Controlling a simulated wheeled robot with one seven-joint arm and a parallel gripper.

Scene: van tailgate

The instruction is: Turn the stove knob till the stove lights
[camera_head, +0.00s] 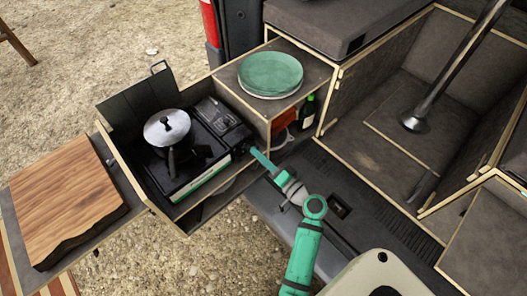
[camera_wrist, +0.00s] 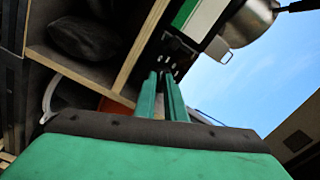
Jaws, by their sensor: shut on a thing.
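The stove (camera_head: 228,135) is a dark camping stove with a green and white front strip, set in a pull-out box in the head view. Its underside and front panel (camera_wrist: 207,18) show at the top of the wrist view. My gripper (camera_head: 254,153) reaches from the lower right to the right end of the stove's front. In the wrist view my gripper's (camera_wrist: 164,78) two green fingers come close together at a dark panel with white marks. It is shut on the stove knob, which the fingers mostly hide. I see no flame.
A lidded metal pot (camera_head: 167,128) stands on the stove. A dark wind screen (camera_head: 138,103) stands behind it. Green plates (camera_head: 270,74) sit on the cabinet top, with a bottle (camera_head: 307,108) below. A wooden board (camera_head: 62,200) lies at left.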

